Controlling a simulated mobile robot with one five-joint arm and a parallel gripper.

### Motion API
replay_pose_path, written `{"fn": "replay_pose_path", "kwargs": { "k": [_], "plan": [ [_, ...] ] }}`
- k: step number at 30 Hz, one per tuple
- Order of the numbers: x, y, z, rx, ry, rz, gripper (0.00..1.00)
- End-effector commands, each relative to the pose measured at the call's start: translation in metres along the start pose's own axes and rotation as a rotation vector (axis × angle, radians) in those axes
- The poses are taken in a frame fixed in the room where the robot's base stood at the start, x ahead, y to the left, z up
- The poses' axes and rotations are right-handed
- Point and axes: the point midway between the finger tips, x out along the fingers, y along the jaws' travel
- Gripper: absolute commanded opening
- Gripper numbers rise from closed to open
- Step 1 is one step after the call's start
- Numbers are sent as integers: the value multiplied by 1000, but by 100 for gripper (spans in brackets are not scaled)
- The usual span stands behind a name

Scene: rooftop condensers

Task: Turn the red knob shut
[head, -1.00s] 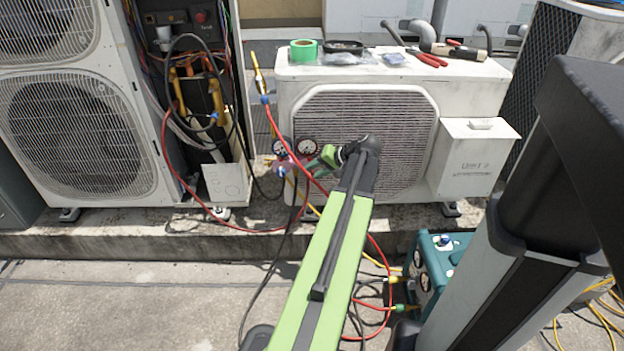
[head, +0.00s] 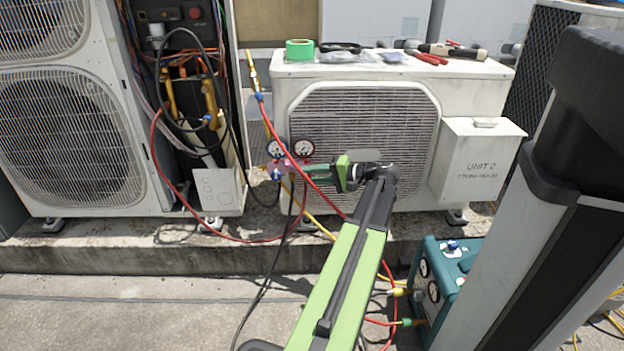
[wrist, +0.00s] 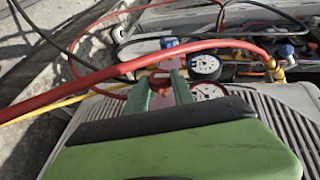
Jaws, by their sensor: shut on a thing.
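A gauge manifold (head: 279,168) with a pinkish body and two round dials hangs in front of the left side of the white condenser unit. In the head view, my gripper (head: 307,171) reaches it from the right, its green fingers at the manifold's right side. The red knob is mostly hidden there. In the wrist view, the red knob (wrist: 160,82) shows as a small red patch between the two green fingertips (wrist: 158,84), and my gripper is shut on it. One dial (wrist: 205,66) stands just beyond the fingers.
The red hose (head: 325,193) runs close past my gripper. The condenser (head: 460,88) carries green tape (head: 299,50) and tools on top. An opened unit with wiring (head: 188,110) stands left. A teal machine (head: 450,270) with hoses sits on the ground at right.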

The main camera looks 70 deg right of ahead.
Motion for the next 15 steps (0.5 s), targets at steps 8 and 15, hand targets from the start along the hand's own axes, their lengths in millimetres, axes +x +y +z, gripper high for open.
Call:
{"fn": "replay_pose_path", "kwargs": {
  "k": [8, 15],
  "plan": [
    [2, 0, 2, 0, -7, -1, 0],
    [1, 0, 1, 0, -5, -1, 52]
  ]
}}
